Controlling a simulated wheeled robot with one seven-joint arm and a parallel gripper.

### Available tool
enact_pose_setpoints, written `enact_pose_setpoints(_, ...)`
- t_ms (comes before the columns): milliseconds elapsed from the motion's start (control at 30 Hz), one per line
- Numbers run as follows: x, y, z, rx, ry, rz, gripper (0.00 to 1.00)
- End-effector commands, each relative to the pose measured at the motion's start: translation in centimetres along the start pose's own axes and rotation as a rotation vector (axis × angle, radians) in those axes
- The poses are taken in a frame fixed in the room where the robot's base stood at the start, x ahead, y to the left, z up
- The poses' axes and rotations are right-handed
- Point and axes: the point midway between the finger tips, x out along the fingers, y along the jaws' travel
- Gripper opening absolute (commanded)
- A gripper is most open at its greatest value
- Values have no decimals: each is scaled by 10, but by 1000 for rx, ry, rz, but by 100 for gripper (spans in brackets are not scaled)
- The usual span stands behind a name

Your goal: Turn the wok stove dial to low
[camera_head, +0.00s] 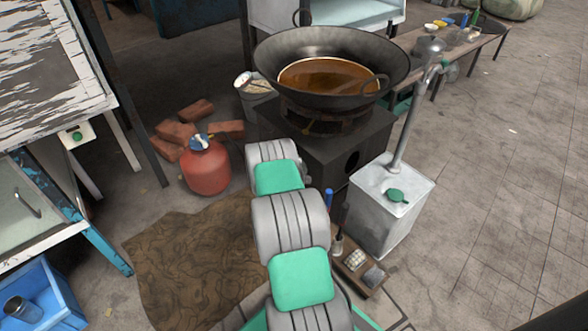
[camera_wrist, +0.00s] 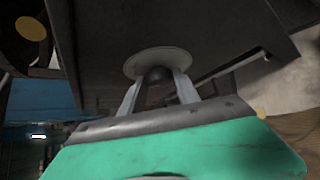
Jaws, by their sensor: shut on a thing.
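The wok stove (camera_head: 365,150) is a dark box with a large wok (camera_head: 275,55) of brown liquid on top. In the wrist view, a pale round plate (camera_wrist: 157,56) sits on the dark stove face, with the dark dial knob (camera_wrist: 155,73) at its centre. My gripper (camera_wrist: 158,82) has one pale finger on each side of the knob and is shut on it. The dial's setting cannot be read. In the head view my arm hides the dial and the gripper.
A red gas cylinder (camera_head: 206,168) stands left of my arm, with bricks (camera_head: 178,132) behind it. A metal canister (camera_head: 380,215) with a pump pipe stands at the right of the stove. A small low board (camera_head: 360,272) with items lies in front. Paved floor at right is open.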

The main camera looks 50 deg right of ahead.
Motion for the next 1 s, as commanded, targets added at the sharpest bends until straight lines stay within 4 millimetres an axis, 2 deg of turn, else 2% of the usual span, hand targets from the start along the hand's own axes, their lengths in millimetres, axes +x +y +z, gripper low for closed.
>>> enact_pose_setpoints(133,0,0,0,1,-1,1,0)
enact_pose_setpoints(167,0,0,0,1,-1,1,39)
enact_pose_setpoints(400,0,0,0,1,0,1,59)
enact_pose_setpoints(667,-2,1,0,1,0,1,59)
enact_pose_setpoints(767,-15,3,0,0,2,0,59)
enact_pose_setpoints(1000,-64,4,1,-1,2,1,59)
